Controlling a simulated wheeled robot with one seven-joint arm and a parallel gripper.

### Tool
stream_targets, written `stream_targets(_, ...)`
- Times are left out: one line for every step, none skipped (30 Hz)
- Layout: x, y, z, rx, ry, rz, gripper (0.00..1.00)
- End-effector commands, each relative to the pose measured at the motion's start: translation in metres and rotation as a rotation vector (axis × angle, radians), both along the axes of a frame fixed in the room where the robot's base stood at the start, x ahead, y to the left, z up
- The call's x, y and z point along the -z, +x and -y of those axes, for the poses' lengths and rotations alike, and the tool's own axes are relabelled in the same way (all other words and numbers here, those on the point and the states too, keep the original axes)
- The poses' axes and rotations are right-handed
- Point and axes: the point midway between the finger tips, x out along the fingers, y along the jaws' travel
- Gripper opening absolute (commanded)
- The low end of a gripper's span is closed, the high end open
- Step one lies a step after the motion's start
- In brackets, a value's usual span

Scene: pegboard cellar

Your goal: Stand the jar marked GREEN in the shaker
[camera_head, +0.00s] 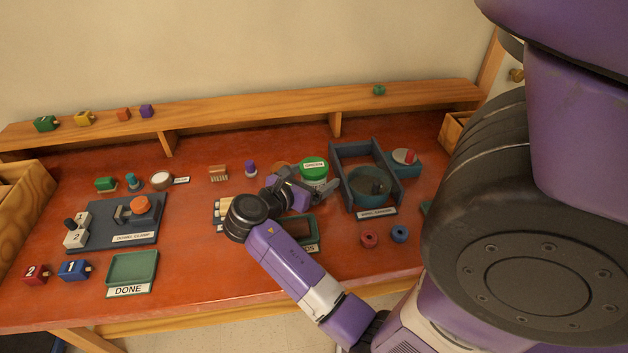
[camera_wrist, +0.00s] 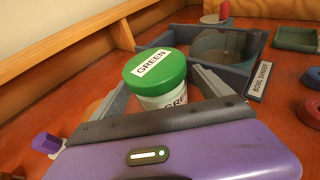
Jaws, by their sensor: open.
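The jar marked GREEN (camera_head: 313,166) stands upright on the red bench, white with a green lid. It also shows in the wrist view (camera_wrist: 156,75). My gripper (camera_head: 311,188) is open, with one finger on each side of the jar in the wrist view (camera_wrist: 160,92). I cannot tell whether the fingers touch it. The jar's lower part is hidden by my gripper.
A red knob (camera_head: 410,157) sits on a blue box right of the frame. Red (camera_head: 369,240) and blue (camera_head: 400,234) rings lie in front. A clamp board (camera_head: 115,222) and DONE tray (camera_head: 132,268) lie at left.

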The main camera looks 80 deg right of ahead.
Motion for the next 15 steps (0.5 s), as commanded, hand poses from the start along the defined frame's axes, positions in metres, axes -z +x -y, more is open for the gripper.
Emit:
stream_targets(0.0004,-0.0005,0.0011,0.000,0.000,0.000,0.88)
stream_targets(0.0005,-0.0005,0.0013,-0.001,0.000,0.000,0.88)
stream_targets(0.0005,-0.0004,0.0014,-0.001,0.000,0.000,0.88)
stream_targets(0.0005,-0.0004,0.0013,-0.001,0.000,0.000,0.88)
stream_targets(0.0005,-0.0003,0.0012,-0.001,0.000,0.000,0.88)
stream_targets(0.0004,-0.0004,0.0012,-0.001,0.000,0.000,0.88)
stream_targets(0.0004,-0.0004,0.0011,-0.001,0.000,0.000,0.86)
stream_targets(0.0004,-0.0003,0.0011,-0.001,0.000,0.000,0.81)
stream_targets(0.0003,-0.0003,0.0010,-0.001,0.000,0.000,0.73)
stream_targets(0.0003,-0.0003,0.0010,-0.001,0.000,0.000,0.67)
stream_targets(0.0003,-0.0002,0.0011,-0.001,0.000,0.000,0.61)
stream_targets(0.0003,-0.0002,0.0010,-0.001,0.000,0.000,0.53)
stream_targets(0.0003,-0.0003,0.0009,-0.001,0.000,0.000,0.47)
stream_targets(0.0003,-0.0003,0.0009,-0.001,0.000,0.000,0.41)
stream_targets(0.0003,-0.0003,0.0009,-0.001,0.000,0.000,0.33)
